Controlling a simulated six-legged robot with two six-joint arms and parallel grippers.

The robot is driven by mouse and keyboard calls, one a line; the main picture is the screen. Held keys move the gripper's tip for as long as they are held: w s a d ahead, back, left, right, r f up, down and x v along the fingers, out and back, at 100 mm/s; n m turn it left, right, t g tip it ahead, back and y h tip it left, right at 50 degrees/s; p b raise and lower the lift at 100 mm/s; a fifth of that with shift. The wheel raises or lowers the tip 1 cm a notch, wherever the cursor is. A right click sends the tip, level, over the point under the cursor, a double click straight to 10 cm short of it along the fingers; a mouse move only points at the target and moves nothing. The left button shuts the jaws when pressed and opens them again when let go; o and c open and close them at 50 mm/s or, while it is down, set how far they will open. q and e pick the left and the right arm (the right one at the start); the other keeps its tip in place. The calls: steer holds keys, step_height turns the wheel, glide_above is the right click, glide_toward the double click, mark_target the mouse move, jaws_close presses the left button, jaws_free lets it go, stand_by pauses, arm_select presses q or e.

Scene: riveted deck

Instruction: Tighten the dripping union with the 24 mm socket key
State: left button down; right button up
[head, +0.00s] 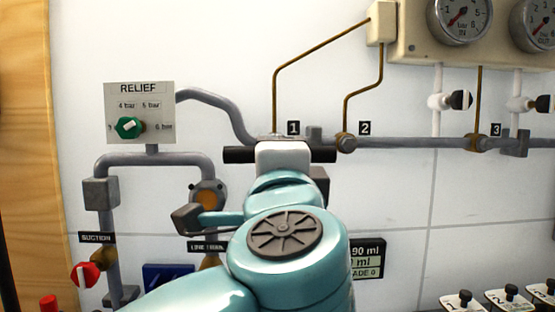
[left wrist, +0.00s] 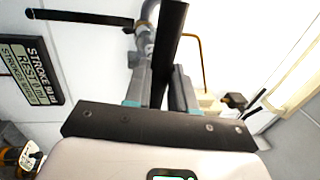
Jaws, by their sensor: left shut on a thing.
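My left gripper (head: 282,154) is in front of the pipe by label 1, and its fingers are hidden behind its own body in the head view. In the left wrist view my left gripper (left wrist: 160,88) is shut on a dark bar, taken as the socket key (left wrist: 171,45), that runs away between the fingers. Union 1 (head: 270,137) is mostly hidden behind the gripper. Union 2 (head: 346,143) and union 3 (head: 478,143) are brass-coloured fittings on the grey pipe. No drip is clear at any of them. My right gripper is not in view.
A relief panel (head: 139,112) with a green knob is at left, and a red suction valve (head: 85,274) below it. Gauges (head: 460,18) are at upper right. Several black-knobbed items (head: 465,300) stand at lower right. A dark rod (left wrist: 80,17) crosses the wrist view.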

arm_select(q)
steer(key=shift+f+p+x, duration=0.1)
steer(key=shift+p+x, duration=0.1)
steer(key=shift+x, duration=0.4)
steer(key=shift+f+p+x, duration=0.15)
steer(key=shift+p+x, duration=0.05)
steer(key=shift+x, duration=0.45)
stand_by(0.5)
steer(key=shift+r, duration=0.1)
stand_by(0.3)
steer(key=shift+m, duration=0.5)
steer(key=shift+s+b, duration=0.1)
steer(key=shift+b, duration=0.2)
stand_by(0.4)
